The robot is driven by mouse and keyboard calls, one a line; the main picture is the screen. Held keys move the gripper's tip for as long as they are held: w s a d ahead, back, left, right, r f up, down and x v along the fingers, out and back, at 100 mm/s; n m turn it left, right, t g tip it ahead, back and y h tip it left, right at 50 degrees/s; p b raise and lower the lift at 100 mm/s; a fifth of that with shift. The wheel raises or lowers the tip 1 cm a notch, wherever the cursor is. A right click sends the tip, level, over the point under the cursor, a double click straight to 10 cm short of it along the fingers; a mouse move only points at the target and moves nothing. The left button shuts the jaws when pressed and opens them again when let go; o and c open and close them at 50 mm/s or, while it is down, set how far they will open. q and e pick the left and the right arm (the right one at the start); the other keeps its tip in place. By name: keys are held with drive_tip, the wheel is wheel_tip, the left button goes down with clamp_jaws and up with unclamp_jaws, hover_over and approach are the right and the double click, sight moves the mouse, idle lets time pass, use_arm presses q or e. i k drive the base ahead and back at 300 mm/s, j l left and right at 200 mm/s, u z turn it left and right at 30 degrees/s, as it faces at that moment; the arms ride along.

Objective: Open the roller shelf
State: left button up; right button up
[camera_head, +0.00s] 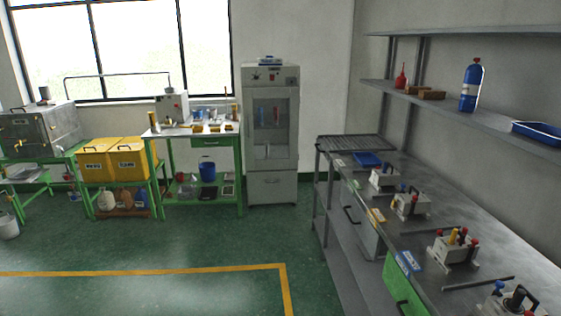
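No part is clearly marked as the roller shelf. A long grey metal bench (470,222) runs along the right wall, and its far end has a dark slatted, roller-like top (355,142). Under the bench top is a grey panel with a dark handle (350,215). Nearer is a green panel (400,288) with a dark handle, partly cut off by the bottom edge. Both panels look closed, though the near one is only partly visible. Neither of my grippers is in view.
Several small metal molds, one of them here (383,177), stand on the bench. A grey cabinet (272,190) stands at the back wall. Yellow bins (128,158) and a green table (238,160) are left. The green floor (150,240) in front is clear, with a yellow line.

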sight(328, 143)
drive_tip(key=i, duration=2.15)
